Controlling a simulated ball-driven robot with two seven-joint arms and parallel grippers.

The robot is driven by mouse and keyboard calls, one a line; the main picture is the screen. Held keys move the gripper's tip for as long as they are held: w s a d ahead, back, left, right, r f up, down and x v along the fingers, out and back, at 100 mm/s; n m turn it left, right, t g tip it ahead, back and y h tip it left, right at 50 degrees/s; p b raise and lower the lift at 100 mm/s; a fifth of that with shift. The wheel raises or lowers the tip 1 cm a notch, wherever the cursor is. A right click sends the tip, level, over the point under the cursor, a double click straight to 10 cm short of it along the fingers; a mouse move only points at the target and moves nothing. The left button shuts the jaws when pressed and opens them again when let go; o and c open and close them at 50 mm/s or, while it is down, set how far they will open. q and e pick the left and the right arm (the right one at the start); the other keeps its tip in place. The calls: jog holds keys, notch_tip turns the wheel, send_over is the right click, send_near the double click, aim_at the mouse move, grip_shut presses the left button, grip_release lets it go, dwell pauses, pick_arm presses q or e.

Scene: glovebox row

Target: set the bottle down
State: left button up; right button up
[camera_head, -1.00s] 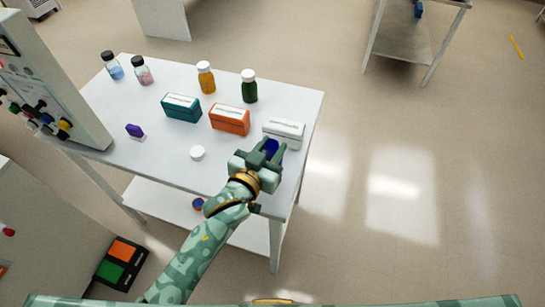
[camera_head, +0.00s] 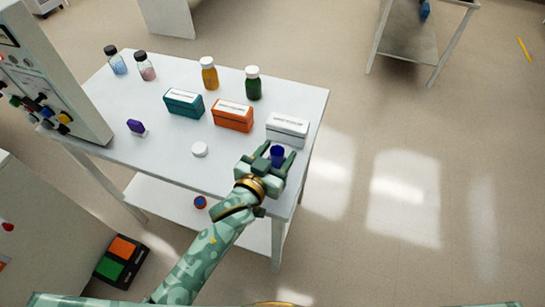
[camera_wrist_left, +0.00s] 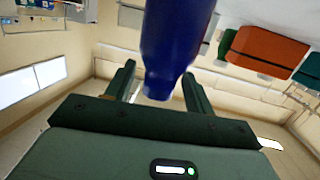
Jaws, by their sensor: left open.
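The dark blue bottle (camera_head: 277,152) is at the table's near right part, just in front of the white box. My left gripper (camera_head: 276,156) is open, with one finger on each side of the bottle. In the left wrist view the bottle (camera_wrist_left: 175,45) shows large between and beyond the spread fingers, and part of it is cut off by the frame. The bottle looks upright; its contact with the table is hidden by the gripper. The white table (camera_head: 165,160) is under it. My right gripper is in neither view.
White (camera_head: 288,129), orange (camera_head: 232,114) and teal (camera_head: 183,102) boxes stand in a row. Behind are amber (camera_head: 209,76) and green (camera_head: 253,86) bottles. The table's right edge is close.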

pick_arm(q)
jog(key=p+v, duration=0.2)
jog(key=v, duration=1)
